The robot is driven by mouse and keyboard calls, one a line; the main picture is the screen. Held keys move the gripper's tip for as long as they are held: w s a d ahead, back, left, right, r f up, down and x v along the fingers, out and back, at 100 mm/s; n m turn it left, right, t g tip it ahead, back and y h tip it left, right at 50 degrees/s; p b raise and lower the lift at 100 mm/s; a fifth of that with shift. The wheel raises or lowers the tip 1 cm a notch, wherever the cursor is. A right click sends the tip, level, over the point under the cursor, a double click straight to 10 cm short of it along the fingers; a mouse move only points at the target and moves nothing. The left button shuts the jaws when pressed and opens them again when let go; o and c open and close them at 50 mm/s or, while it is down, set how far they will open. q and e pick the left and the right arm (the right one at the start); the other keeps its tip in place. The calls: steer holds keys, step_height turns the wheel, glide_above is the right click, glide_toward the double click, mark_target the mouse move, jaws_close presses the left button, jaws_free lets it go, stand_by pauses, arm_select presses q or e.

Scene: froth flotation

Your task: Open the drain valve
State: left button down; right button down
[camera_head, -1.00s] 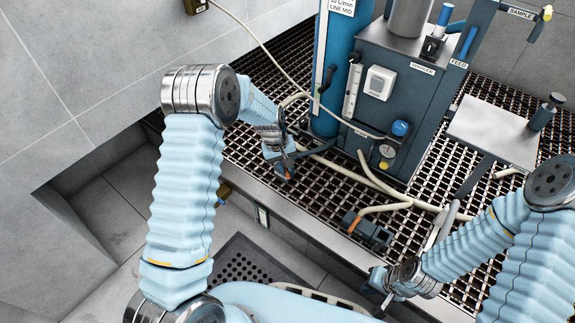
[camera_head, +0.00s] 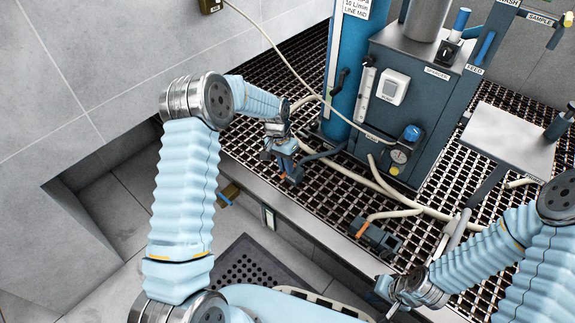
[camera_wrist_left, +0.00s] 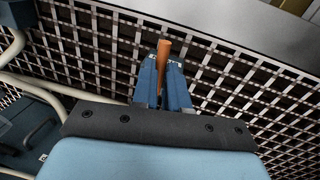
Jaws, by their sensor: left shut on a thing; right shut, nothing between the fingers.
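An orange-brown handle (camera_wrist_left: 164,52) stands between the two blue fingers of my left gripper (camera_wrist_left: 161,75) in the left wrist view. The fingers are shut on it. In the head view my left gripper (camera_head: 292,172) is over the grating, left of the foot of the blue column (camera_head: 344,85). A dark blue pipe (camera_head: 322,156) runs from the column's foot towards this gripper. The gripper hides the valve body there. My right gripper (camera_head: 386,292) is shut and empty near the bench's front edge, at the lower right.
Cream hoses (camera_head: 385,187) cross the grating. A dark block with an orange tip (camera_head: 378,237) sits near the front edge. A grey raised plate (camera_head: 507,140) is at the right.

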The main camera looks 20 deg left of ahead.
arm_select(q)
steer(key=shift+w+a+m, duration=0.1)
steer(key=shift+m, duration=0.3)
steer(key=c, duration=1.1)
jaws_free()
steer(key=shift+c, duration=0.2)
step_height(320, 180, up, 14)
steer(key=a+p, duration=0.2)
steer(key=shift+w+a+f, duration=0.2)
steer(key=shift+w+a, duration=0.05)
steer(key=shift+w, duration=0.2)
